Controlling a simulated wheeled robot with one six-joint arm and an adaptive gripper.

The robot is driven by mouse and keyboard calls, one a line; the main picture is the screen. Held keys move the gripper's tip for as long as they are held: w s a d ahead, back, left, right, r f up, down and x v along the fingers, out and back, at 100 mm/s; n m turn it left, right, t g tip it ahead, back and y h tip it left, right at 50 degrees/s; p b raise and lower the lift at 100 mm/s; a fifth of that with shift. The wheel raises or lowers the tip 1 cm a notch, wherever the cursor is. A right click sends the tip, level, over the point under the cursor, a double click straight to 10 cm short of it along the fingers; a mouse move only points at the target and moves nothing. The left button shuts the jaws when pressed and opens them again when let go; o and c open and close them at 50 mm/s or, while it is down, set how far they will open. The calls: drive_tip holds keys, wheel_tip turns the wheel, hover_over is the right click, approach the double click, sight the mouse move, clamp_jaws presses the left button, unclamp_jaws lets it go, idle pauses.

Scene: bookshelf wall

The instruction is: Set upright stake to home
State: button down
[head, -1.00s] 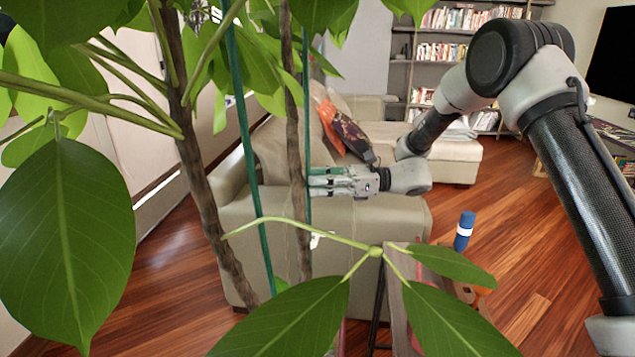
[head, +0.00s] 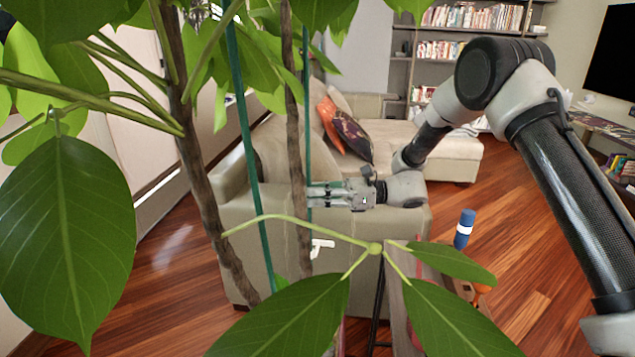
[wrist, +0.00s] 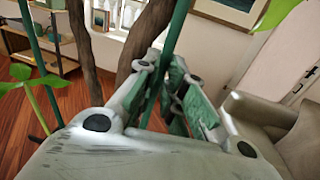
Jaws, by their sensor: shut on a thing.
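A thin green stake (head: 307,85) stands close to upright beside the right-hand brown trunk (head: 297,130). My gripper (head: 312,194) reaches in from the right and is shut on this stake. In the wrist view the stake (wrist: 176,35) passes between the green-padded fingers (wrist: 172,98), leaning a little in that picture. A second green stake (head: 247,140) leans between the two trunks, apart from my gripper; it also shows at the left of the wrist view (wrist: 35,55). The lower end of the held stake is hidden by leaves in the head view.
Large leaves (head: 65,235) and a left trunk (head: 195,160) crowd the near side. A beige sofa (head: 375,235) stands behind my gripper. A small white piece (head: 321,247) shows below it. A blue-and-white cylinder (head: 464,230) stands at right. Open wooden floor lies beyond.

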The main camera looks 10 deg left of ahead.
drive_tip(key=shift+f, duration=1.1)
drive_tip(key=c, duration=1.5)
unclamp_jaws()
drive_tip(key=v, duration=1.2)
